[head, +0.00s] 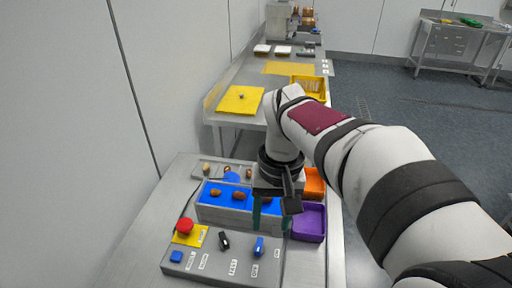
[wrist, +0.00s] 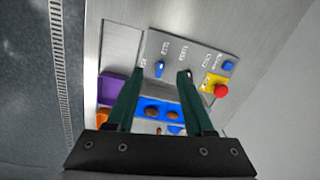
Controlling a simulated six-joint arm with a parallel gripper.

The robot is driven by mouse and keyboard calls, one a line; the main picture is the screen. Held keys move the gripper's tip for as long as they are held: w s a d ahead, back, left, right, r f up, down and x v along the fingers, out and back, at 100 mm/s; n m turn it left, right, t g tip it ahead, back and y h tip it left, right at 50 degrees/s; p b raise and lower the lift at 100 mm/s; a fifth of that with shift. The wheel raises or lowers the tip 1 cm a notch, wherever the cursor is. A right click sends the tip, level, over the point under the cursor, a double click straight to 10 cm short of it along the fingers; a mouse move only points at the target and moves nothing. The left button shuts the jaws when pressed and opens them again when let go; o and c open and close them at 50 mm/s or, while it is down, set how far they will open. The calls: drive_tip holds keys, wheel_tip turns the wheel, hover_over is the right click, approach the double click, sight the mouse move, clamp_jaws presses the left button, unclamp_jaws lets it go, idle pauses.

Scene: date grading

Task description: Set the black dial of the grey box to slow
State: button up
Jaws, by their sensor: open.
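The grey box (head: 212,266) is a sloped control panel at the near end of the table. Its black dial (head: 224,241) sits between the red button and a blue dial (head: 258,246). In the wrist view the black dial (wrist: 189,73) is partly covered by the right finger's tip. Small white labels surround the dials; their words are too small to read surely, so I cannot tell the dial's setting. My gripper (head: 271,222) is open and empty, with green fingers, above the box. In the wrist view its fingertips (wrist: 161,73) lie either side of the blue dial (wrist: 159,69).
A red button on a yellow plate (head: 188,231) and a blue button (head: 176,256) are on the box's left. Behind it is a blue-topped stand (head: 215,210) bearing dates. Purple (head: 308,222) and orange (head: 315,183) bins are to the right. The table's left is clear.

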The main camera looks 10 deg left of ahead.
sight(224, 238)
drive_tip(key=w+a+f+n, duration=0.2)
drive_tip(key=w+a+f, duration=0.15)
drive_tip(key=a, duration=0.35)
drive_tip(key=w+a+f+n, duration=0.2)
drive_tip(key=w+a+n, duration=0.15)
drive_tip(key=a, duration=0.25)
drive_tip(key=shift+m+h, duration=0.3)
drive_tip(key=shift+m, duration=0.15)
wheel_tip(224, 238, down, 15)
drive_tip(key=shift+f, duration=0.1)
clamp_jaws()
